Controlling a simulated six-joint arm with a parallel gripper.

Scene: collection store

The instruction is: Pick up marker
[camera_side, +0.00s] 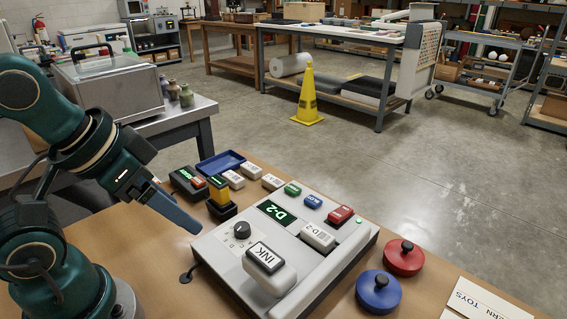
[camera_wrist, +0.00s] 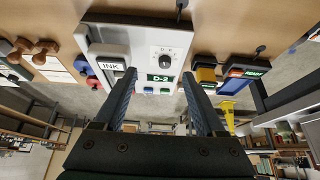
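I cannot make out with certainty which thing is the marker; no plain pen shape shows. A yellow upright piece (camera_side: 219,189) sits in a black holder (camera_side: 221,209) on the table; the yellow piece also shows in the wrist view (camera_wrist: 206,75). My gripper (camera_side: 190,222) is above the table, left of the console and apart from these things. In the wrist view its two fingers (camera_wrist: 158,75) are spread with nothing between them.
A black device (camera_side: 187,183) and a blue tray (camera_side: 221,162) lie behind the holder. Blue (camera_side: 378,291) and red (camera_side: 404,258) round knobbed pieces stand to the right, near papers (camera_side: 482,300).

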